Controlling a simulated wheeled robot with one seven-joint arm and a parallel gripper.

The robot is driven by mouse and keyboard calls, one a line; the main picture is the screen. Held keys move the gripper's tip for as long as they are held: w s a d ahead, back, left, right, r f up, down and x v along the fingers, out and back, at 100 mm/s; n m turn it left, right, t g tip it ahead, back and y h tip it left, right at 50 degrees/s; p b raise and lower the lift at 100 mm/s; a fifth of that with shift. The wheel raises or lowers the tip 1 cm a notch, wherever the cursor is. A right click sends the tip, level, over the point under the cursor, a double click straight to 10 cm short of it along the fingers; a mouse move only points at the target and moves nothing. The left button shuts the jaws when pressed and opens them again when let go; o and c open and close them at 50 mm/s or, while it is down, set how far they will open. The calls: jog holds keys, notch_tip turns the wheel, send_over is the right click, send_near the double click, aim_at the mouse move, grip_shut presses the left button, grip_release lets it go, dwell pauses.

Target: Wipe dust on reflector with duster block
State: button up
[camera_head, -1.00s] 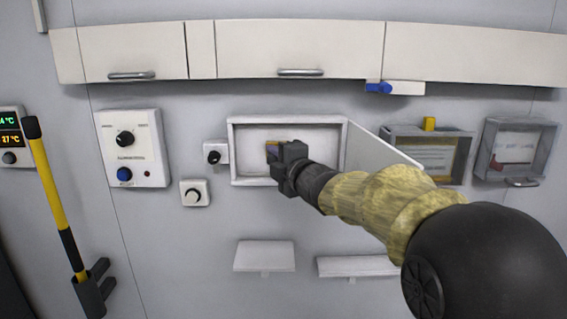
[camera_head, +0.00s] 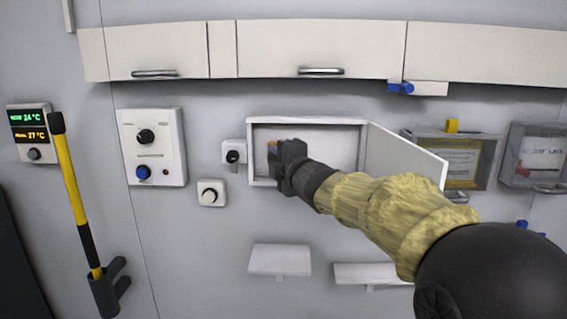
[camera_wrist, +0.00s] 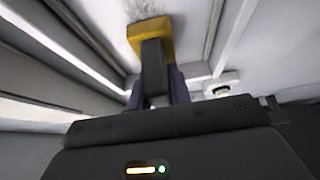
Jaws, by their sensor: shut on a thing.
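My gripper (camera_head: 277,158) reaches into the open white wall box (camera_head: 307,121), near its left side. In the wrist view my gripper (camera_wrist: 156,82) is shut on the dark handle of the yellow duster block (camera_wrist: 150,38). The block also shows as a small orange-yellow patch in the head view (camera_head: 271,145), mostly hidden by my gripper. The block is at or very near the pale back panel (camera_head: 335,150), which seems to be the reflector. Dark dust specks (camera_wrist: 147,10) show on it beside the block. I cannot tell whether the block touches it.
The box's door (camera_head: 400,158) stands open to the right, close to my arm. A knob box (camera_head: 233,152) is just left of the box. White shelves (camera_head: 280,259) are below and cabinets (camera_head: 320,45) above. A yellow-handled tool (camera_head: 68,185) hangs at left.

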jog(key=shift+s+a+f, duration=0.1)
dwell(0.3)
jog(key=shift+s+a+f+b, duration=0.1)
jog(key=shift+s+b, duration=1.4)
jog(key=shift+s, duration=1.3)
jog(key=s+b, duration=0.1)
jog(key=s, duration=0.2)
jog(key=shift+w+r, duration=0.2)
jog(key=shift+w+p, duration=0.9)
jog(key=shift+w, duration=2.35)
jog(key=shift+w+p, duration=0.4)
jog(key=shift+w, duration=0.55)
